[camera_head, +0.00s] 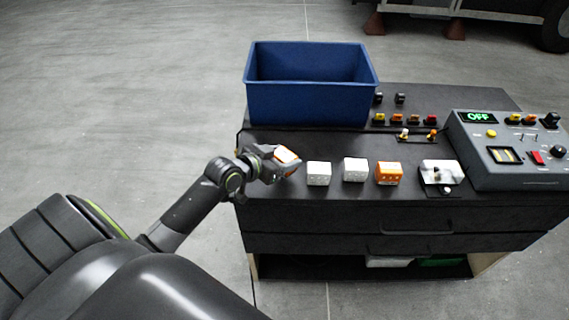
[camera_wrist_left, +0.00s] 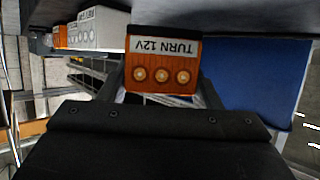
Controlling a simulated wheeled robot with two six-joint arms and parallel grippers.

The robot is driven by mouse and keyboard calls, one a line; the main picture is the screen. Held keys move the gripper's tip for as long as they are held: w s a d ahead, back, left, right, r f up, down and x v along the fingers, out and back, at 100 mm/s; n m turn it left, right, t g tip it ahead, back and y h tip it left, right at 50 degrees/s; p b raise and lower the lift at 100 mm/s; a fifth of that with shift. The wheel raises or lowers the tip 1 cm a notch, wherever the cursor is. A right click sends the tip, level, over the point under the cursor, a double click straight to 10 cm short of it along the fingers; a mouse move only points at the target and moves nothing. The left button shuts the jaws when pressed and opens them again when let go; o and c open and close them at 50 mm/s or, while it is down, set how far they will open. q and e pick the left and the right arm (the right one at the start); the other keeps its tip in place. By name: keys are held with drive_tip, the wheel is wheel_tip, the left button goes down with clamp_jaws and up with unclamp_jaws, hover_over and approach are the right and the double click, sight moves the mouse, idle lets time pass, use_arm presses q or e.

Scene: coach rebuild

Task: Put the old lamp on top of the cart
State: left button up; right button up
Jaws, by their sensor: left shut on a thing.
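An orange lamp box with a white top (camera_head: 287,155) is in the jaws of my left gripper (camera_head: 284,164), at the left edge of the black cart top (camera_head: 280,188). In the left wrist view the lamp (camera_wrist_left: 162,75) appears upside down, with a "TURN 12V" label and three round contacts, between the fingers. My left gripper is shut on it. I cannot tell whether the lamp touches the cart top. My right gripper is not in view.
Two white boxes (camera_head: 318,173) (camera_head: 355,169), an orange box (camera_head: 389,173) and a switch plate (camera_head: 439,173) stand right of the lamp. A blue bin (camera_head: 310,103) stands behind. A grey control panel reading OFF (camera_head: 515,160) is at the right.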

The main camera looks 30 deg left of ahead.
use_arm(q)
drive_tip(key=shift+f, duration=1.5)
drive_tip(key=shift+f, duration=0.2)
drive_tip(key=o, duration=1)
drive_tip(key=shift+o, duration=0.2)
drive_tip(key=shift+r, duration=0.15)
drive_tip(key=shift+s+r, duration=0.1)
drive_tip(key=shift+s, duration=0.05)
drive_tip(key=v, duration=1.1)
drive_tip(key=shift+s, duration=0.35)
